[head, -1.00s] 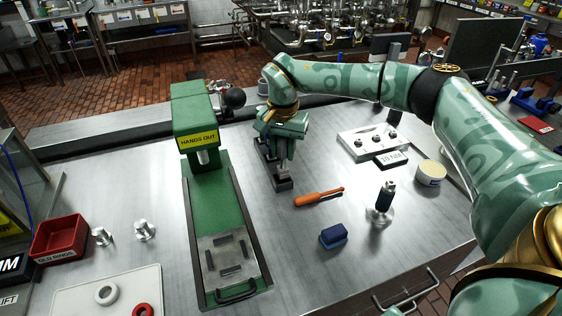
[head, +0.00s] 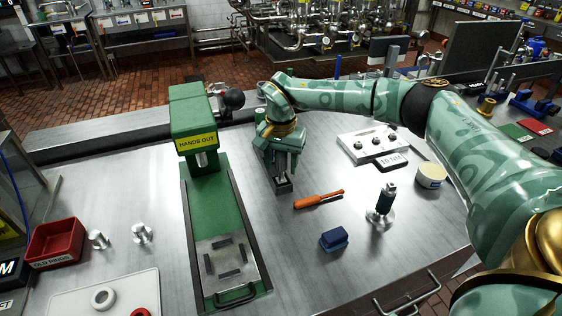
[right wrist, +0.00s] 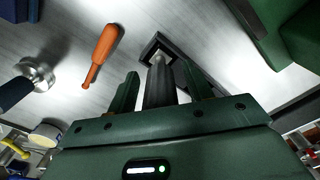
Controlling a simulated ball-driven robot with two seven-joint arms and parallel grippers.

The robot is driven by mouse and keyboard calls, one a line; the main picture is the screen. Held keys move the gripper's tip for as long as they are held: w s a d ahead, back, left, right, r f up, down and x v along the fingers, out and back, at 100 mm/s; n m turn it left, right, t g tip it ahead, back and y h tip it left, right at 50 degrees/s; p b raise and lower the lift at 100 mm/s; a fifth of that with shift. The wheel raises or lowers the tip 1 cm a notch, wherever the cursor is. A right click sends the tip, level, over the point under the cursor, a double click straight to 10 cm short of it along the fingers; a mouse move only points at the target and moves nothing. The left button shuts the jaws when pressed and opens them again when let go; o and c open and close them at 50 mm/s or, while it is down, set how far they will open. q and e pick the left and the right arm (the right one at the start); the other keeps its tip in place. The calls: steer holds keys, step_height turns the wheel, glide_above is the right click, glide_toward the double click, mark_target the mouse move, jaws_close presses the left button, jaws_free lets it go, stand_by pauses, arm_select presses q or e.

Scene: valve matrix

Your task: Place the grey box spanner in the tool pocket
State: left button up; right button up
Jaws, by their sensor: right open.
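The grey box spanner (right wrist: 160,88) shows in the right wrist view as a dark grey cylinder. Its far end meets a dark, square-rimmed tool pocket (right wrist: 154,42); how deep it sits inside I cannot tell. My right gripper (right wrist: 163,80) is open, with one finger on each side of the spanner and a visible gap on the left side. In the head view my right gripper (head: 283,170) points down over the dark pocket (head: 284,188) and hides most of the spanner. My left gripper is not in view.
A blue block (head: 334,239) and a dark-handled tool (head: 385,203) stand nearer the front right. A green press (head: 200,155) stands to the left. The table between press and blue block is clear.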

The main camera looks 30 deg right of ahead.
step_height(320, 180, up, 12)
steer(key=p, duration=0.2)
steer(key=shift+r+p, duration=0.15)
steer(key=shift+p, duration=0.2)
